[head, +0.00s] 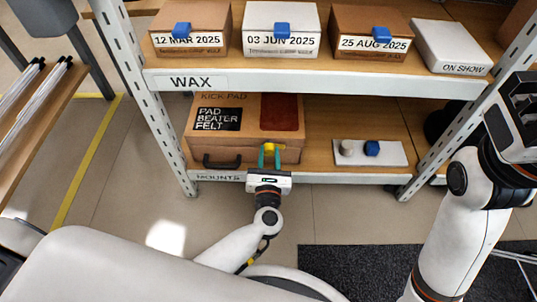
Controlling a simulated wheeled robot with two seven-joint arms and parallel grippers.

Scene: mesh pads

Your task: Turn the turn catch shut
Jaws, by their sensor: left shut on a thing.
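A brown wooden box (249,110) labelled "KICK PAD" and "PAD BEATER FELT" sits on the lower shelf, with a dark handle (222,161) low on its front. The turn catch (271,147) shows as a small yellow piece at the box's front, right of the handle. My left gripper (269,156) is at the box front, its teal fingers shut on the yellow catch and partly covering it. The catch's exact angle is hard to tell. My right gripper (516,112) is raised at the far right, away from the box; its fingers do not show clearly.
The upper shelf (330,79), marked "WAX", holds several dated boxes above the work. A white plate (391,157) with a pale knob and a blue piece lies right of the box. Metal uprights (157,108) flank the shelves. Floor in front is open, with a dark mat (370,262).

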